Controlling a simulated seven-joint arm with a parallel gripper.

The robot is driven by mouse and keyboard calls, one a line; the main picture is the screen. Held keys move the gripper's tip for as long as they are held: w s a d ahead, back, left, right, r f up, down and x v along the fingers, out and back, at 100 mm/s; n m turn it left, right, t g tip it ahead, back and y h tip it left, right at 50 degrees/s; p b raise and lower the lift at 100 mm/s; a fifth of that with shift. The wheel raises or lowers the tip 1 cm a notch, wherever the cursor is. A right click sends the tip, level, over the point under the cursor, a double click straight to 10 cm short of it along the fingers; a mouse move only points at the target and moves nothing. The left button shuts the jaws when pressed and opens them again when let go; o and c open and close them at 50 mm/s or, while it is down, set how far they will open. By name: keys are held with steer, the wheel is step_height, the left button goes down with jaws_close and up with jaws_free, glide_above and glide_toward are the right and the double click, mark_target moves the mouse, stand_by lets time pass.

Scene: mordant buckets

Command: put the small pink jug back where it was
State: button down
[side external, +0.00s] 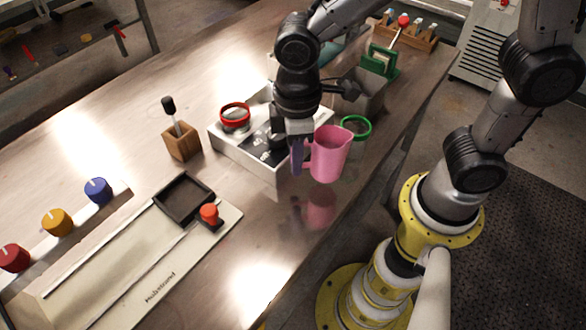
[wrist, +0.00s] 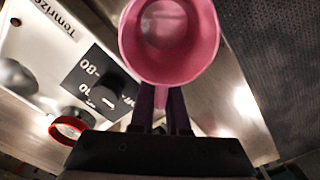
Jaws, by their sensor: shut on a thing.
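The fingers hide most of the handle.
A white box with a black dial panel (side external: 225,140) stands just behind the jug, with a red-rimmed jar (side external: 235,116) by it. A green-rimmed clear jar (side external: 355,128) is close on the jug's right. A long pale Holstrand unit (side external: 110,275) lies at left front.

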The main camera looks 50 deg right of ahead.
steer(key=shift+w+a+f, duration=0.1)
steer(key=shift+w+f, duration=0.05)
steer(key=shift+f, duration=0.8)
steer(key=shift+w+a+f, duration=0.1)
steer(key=shift+f, duration=0.85)
steer(key=shift+f, duration=0.15)
steer(key=c, duration=1.2)
jaws_free()
